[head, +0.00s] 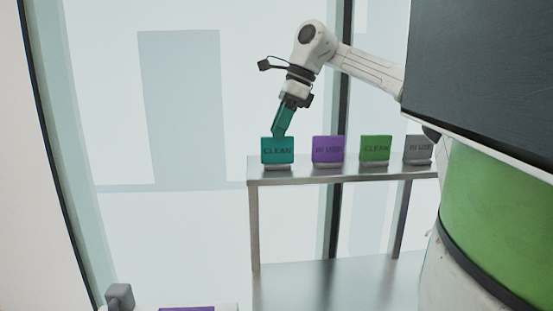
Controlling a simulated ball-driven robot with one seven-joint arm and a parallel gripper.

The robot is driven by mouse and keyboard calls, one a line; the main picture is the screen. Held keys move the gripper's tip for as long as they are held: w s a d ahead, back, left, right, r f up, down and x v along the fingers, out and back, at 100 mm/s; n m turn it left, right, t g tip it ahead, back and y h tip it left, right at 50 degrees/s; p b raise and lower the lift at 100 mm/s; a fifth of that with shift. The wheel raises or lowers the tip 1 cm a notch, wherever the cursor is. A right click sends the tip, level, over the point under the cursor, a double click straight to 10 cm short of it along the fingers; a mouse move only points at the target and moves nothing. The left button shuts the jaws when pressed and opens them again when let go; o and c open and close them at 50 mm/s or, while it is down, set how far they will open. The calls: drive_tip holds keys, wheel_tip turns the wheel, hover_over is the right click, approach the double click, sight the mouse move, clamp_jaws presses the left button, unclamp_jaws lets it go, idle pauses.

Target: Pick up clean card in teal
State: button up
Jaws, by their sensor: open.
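The teal card (277,150), marked CLEAN, stands upright in a small holder at the left end of a metal shelf. My gripper (279,133), with teal fingers, points down just above and at the top edge of this card. The fingers are open, but their gap is hard to see from this side. I cannot tell whether the fingertips touch the card or are in front of or behind its top edge.
A purple IN USE card (328,150), a green CLEAN card (375,148) and a grey IN USE card (418,149) stand to the right on the metal shelf (300,176). Glass panels are behind. A grey object (119,296) is at the lower left.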

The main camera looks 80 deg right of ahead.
sight(274, 163)
drive_tip(key=x, duration=0.5)
drive_tip(key=shift+s+a+f+p, duration=0.15)
drive_tip(key=shift+s+a+p, duration=0.1)
drive_tip(key=shift+p, duration=0.15)
clamp_jaws()
